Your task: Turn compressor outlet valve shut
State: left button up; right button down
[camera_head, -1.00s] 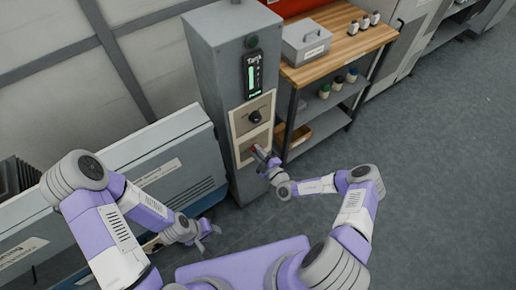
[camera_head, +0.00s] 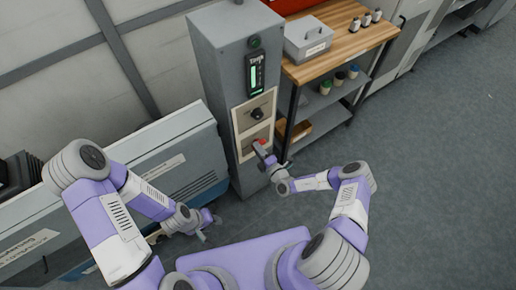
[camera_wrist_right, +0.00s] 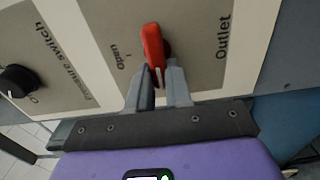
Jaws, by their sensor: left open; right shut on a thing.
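The red outlet valve handle (camera_wrist_right: 153,47) sits on a beige plate marked "Outlet" and "Open" in the right wrist view. It lies nearly parallel to the "Outlet" lettering, with "Open" to its left. The handle also shows on the grey cabinet's lower panel in the head view (camera_head: 260,143). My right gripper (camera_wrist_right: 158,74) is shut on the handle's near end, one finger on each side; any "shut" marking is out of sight. In the head view, my right gripper (camera_head: 266,156) is at the lower panel. My left gripper (camera_head: 209,223) is open and empty, low beside the grey machine.
A black pressure switch knob (camera_wrist_right: 17,81) is on the plate above the valve. The grey cabinet (camera_head: 222,70) carries a lit tank gauge (camera_head: 255,74). A wooden-topped bench (camera_head: 342,40) stands close on the right. Grey floor (camera_head: 430,180) is open to the right.

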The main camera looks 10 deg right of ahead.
dwell(0.4)
jog(key=c, duration=1)
grip_release()
jog(key=shift+c, duration=0.2)
jog(key=v, duration=0.7)
jog(key=shift+s+p, duration=0.25)
jog(key=shift+p, duration=0.2)
jog(key=shift+d, duration=0.1)
